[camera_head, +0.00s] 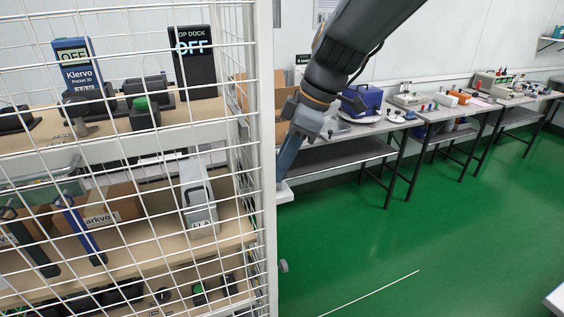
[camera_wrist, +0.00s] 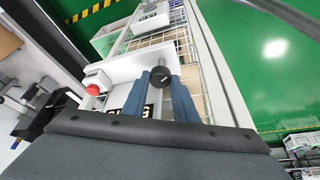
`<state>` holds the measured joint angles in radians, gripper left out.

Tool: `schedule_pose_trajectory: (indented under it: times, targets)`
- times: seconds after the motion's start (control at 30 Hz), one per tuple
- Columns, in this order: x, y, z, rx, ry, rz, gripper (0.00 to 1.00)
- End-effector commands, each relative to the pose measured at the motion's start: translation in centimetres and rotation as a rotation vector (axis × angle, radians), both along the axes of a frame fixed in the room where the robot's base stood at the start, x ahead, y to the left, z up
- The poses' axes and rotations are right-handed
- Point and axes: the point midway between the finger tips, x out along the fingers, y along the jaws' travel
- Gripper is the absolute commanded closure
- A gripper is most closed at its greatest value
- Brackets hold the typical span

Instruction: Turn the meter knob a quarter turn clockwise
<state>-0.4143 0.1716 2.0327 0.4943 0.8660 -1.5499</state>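A round black knob (camera_wrist: 161,77) sits on a white panel in the wrist view. I cannot tell from its face which way it is turned. My gripper (camera_wrist: 160,82) has two blue-grey fingers that stand apart, with the knob at their tips, between them. Whether they touch it is unclear. In the head view my gripper (camera_head: 284,160) points down just right of the cage post, and its tips are hard to make out. A blue handheld meter (camera_head: 74,62) reading OFF stands on the upper shelf behind the mesh; no knob is clear on it.
A red button (camera_wrist: 92,90) is left of the knob. A white wire cage (camera_head: 266,150) encloses shelves with a black dock unit (camera_head: 193,62) reading OFF and a grey device (camera_head: 198,195). Benches (camera_head: 420,113) line the right wall. Green floor (camera_head: 440,230) is mostly clear.

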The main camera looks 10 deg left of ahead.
Motion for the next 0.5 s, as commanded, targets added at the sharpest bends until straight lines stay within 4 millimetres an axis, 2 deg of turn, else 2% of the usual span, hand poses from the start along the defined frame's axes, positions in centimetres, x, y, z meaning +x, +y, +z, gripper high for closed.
schedule_pose_trajectory:
  times: [0.03,0.1,0.5]
  targets:
    - [-0.02,-0.01,0.02,0.000,0.001,0.000,0.84]
    - [-0.02,-0.01,0.02,0.000,0.001,0.000,0.96]
    - [-0.10,0.01,0.03,0.000,0.000,-0.087,0.96]
